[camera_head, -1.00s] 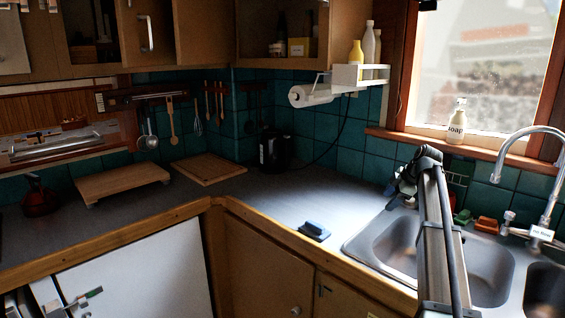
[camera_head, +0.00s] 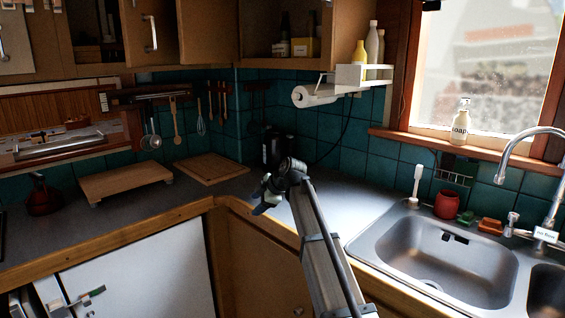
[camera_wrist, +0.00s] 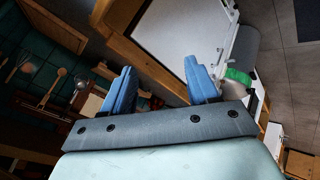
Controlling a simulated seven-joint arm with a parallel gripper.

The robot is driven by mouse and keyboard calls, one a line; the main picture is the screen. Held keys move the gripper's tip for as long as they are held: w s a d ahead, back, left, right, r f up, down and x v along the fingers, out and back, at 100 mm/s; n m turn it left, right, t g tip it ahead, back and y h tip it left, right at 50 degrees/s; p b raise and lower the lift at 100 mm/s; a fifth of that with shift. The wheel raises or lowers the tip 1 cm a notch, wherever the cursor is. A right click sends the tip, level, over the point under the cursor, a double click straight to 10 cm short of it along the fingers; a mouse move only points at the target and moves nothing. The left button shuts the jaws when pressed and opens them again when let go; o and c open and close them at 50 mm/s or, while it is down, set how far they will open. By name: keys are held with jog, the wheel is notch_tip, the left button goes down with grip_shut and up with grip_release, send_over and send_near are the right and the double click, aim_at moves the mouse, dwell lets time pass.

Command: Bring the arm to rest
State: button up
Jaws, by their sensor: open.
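My gripper (camera_head: 264,200) is raised over the counter (camera_head: 140,212) near its inner corner, left of the sink. In the wrist view my gripper (camera_wrist: 160,90) shows its two blue fingers standing well apart, with nothing between them. It is open and empty. My arm reaches up from the bottom of the head view and hides part of the counter behind it.
A sink (camera_head: 400,245) with a faucet (camera_head: 550,190) is to the right. A dark kettle (camera_head: 270,148) stands behind my gripper. A cutting board (camera_head: 210,168) and a raised wooden board (camera_head: 125,181) lie on the left counter. Soap (camera_head: 460,122) stands on the windowsill.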

jog(key=s+d+f+m+g+h, duration=0.1)
jog(key=s+d+f+m, duration=0.15)
jog(key=f, duration=0.65)
jog(key=s+d+f+m+g, duration=0.1)
jog(key=s+f, duration=0.2)
jog(key=f, duration=0.5)
jog(key=s+d+f+m+g+h, duration=0.1)
jog(key=s+d+f+m, duration=0.15)
jog(key=f, duration=0.65)
jog(key=s+d+f+m+g+h, duration=0.1)
jog(key=s+d+f+m, duration=0.25)
jog(key=s+f, duration=0.5)
jog(key=s+d+f+m+g+h, duration=0.15)
jog(key=s+d+f, duration=0.35)
jog(key=f, duration=0.7)
jog(key=s+d+f+m+g, duration=0.2)
jog(key=s+f, duration=0.3)
jog(key=s, duration=0.8)
jog(key=s+d+f+m+g+h, duration=0.1)
jog(key=s+d+f+m, duration=0.3)
jog(key=s, duration=1)
jog(key=s+d+f+m+g+h, duration=0.1)
jog(key=s+d+f+m+g, duration=0.2)
jog(key=s+f, duration=0.4)
jog(key=s+d, duration=0.1)
jog(key=s, duration=0.6)
jog(key=shift+s+d+f+m, duration=0.25)
jog(key=shift+d+f+m, duration=0.1)
jog(key=shift+d+m, duration=0.05)
jog(key=shift+h, duration=0.25)
